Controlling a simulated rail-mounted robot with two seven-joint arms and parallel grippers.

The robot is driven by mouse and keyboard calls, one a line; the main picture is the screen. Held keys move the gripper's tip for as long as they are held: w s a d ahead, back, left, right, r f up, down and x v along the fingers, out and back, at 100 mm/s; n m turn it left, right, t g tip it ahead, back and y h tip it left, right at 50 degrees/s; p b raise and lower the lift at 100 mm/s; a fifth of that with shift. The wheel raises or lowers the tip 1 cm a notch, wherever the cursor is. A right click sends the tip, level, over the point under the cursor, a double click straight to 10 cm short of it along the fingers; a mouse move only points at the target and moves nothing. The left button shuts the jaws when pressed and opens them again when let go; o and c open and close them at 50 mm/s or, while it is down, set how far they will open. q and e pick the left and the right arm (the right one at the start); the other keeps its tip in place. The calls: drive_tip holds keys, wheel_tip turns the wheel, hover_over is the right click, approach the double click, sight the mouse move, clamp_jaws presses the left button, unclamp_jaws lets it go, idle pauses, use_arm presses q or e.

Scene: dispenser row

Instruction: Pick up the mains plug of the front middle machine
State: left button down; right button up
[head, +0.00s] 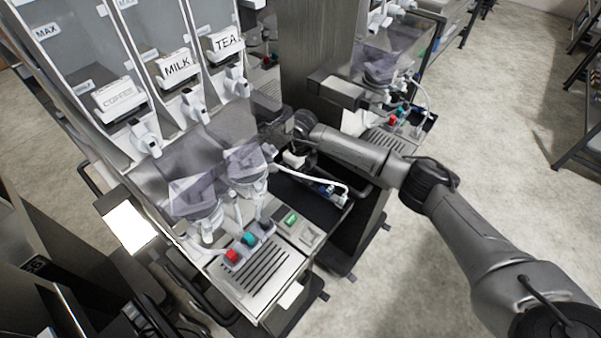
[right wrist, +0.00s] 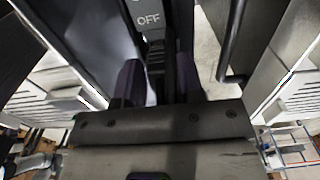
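The dispenser machine (head: 262,275) with COFFEE, MILK and TEA canisters fills the middle of the head view. I take it for the front middle machine. My right gripper (right wrist: 158,82) reaches in beside its rear right side in the head view, where its fingertips are hard to make out. I cannot make out the mains plug for certain in either view. My left gripper is not in view.
A grey column (head: 315,55) rises behind the right gripper. A second machine (head: 385,140) with a red button stands at the back right. A white hose (head: 325,180) curves close below my right arm. Light panels flank the gripper in the wrist view. Open floor (head: 490,150) lies at right.

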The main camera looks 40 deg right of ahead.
clamp_jaws()
drive_tip(key=shift+r, duration=0.1)
drive_tip(key=shift+r, duration=0.4)
wheel_tip(320, 180, up, 8)
drive_tip(key=shift+f, duration=0.1)
drive_tip(key=shift+r, duration=0.6)
drive_tip(key=shift+r+p, duration=0.35)
drive_tip(key=shift+p, duration=0.15)
drive_tip(key=shift+r+p, duration=0.5)
drive_tip(key=shift+r, duration=0.15)
idle(0.5)
